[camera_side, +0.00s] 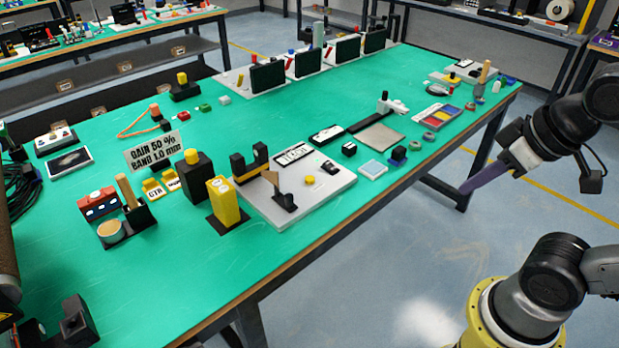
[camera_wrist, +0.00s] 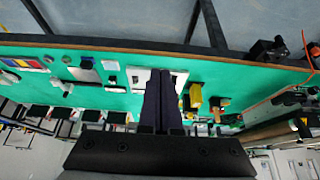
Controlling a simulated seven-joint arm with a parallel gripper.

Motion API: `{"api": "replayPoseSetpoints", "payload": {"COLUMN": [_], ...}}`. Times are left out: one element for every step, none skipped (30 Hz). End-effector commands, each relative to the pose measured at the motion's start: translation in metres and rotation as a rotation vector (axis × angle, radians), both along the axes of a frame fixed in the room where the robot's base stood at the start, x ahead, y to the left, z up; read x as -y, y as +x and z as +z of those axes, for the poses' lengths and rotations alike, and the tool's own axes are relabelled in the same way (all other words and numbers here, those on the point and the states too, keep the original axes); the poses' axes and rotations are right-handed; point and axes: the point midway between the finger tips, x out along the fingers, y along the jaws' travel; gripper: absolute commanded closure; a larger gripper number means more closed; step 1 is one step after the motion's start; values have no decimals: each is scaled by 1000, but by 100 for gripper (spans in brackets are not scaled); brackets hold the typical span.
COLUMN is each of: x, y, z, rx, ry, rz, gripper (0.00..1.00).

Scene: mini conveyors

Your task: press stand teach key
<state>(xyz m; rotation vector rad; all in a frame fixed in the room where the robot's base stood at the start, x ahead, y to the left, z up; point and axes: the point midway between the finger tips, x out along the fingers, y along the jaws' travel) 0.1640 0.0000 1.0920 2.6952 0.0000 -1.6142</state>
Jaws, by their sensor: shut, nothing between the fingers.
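A light grey plate (camera_side: 322,196) lies near the middle of the green table. I cannot tell for certain which part is the teach key. My gripper (camera_side: 466,189) is shut and empty, its dark purple fingers off the table's right edge, well apart from the plate. In the wrist view the fingers (camera_wrist: 166,76) cover part of the pale plate (camera_wrist: 138,79).
A yellow block (camera_side: 223,200) and a black block (camera_side: 196,177) stand left of the plate. A lettered sign (camera_side: 154,151) is behind them. A grey pad (camera_side: 380,137) and a colored tray (camera_side: 437,116) lie to the right. Several dark screens line the far edge. Floor is clear beside the table.

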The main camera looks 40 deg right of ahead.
Motion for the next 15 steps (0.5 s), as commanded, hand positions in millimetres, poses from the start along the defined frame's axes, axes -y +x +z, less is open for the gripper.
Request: {"api": "replayPoseSetpoints", "payload": {"x": [0, 0, 0, 0, 0, 1, 2, 3, 6, 9, 12, 15, 18, 20, 24], "y": [0, 0, 0, 1, 2, 5, 8, 13, 21, 28, 36, 50, 60, 72, 87], "z": [0, 0, 0, 1, 1, 3, 5, 8, 16, 24, 31, 42, 50, 57, 66], "rx": [0, 0, 0, 4, 10, 26, 43, 67, 111, 149, 188, 239, 273, 307, 347], "ry": [1, 3, 8, 13, 22, 34, 44, 53, 65, 77, 88, 105, 119, 133, 152], "rz": [-2, -5, -14, -25, -41, -68, -92, -121, -162, -196, -228, -272, -304, -334, -369], "gripper": [100, 100, 100, 100, 100, 100, 100, 100, 100, 100, 100, 100, 100, 100, 100]}}
